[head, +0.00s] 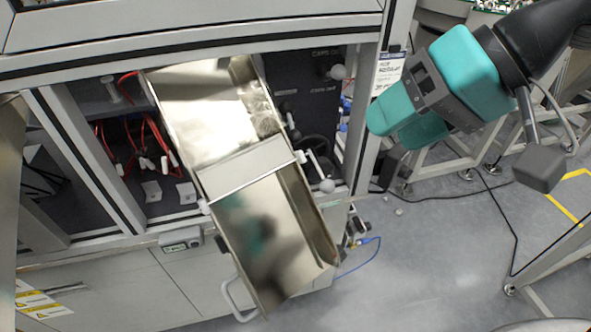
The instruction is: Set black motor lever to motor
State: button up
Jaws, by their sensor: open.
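A black panel (299,87) with small white lettering stands inside the machine bay, behind the right side of the metal chute. A white ball knob (338,72) shows at its upper right, and I cannot tell for certain whether it belongs to the motor lever. Another white ball knob (327,185) is lower, by the chute's right edge. The motor itself is not clearly seen. My gripper (392,133), with teal fingers, is at the right, outside the bay and apart from the panel and both knobs. It is open and appears empty.
A shiny metal chute (222,160) slopes out of the bay and fills its middle. A grey frame post (378,120) stands between the bay and my gripper. Red cables (140,140) hang at the left. Open floor (440,260) lies at the lower right.

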jog(key=w+f+m+t+y+b, duration=0.2)
jog(key=w+f+m+b, duration=0.15)
jog(key=f+b, duration=0.4)
jog(key=w+f+m+t+y+b, duration=0.15)
jog(key=w+f+b, duration=0.3)
jog(key=b, duration=0.55)
jog(key=m+t+y+b, duration=0.3)
jog(key=m+y+b, duration=0.2)
jog(key=m+b, duration=0.1)
send_near(298, 139)
jog(key=shift+t, duration=0.25)
jog(key=p+x, duration=0.2)
jog(key=x, duration=0.1)
jog(key=p+x, duration=0.3)
jog(key=x, duration=0.1)
jog(key=p+x, duration=0.2)
jog(key=x, duration=0.1)
jog(key=shift+w+f+p, duration=0.3)
jog(key=shift+f+p, duration=0.05)
jog(key=shift+f, duration=0.05)
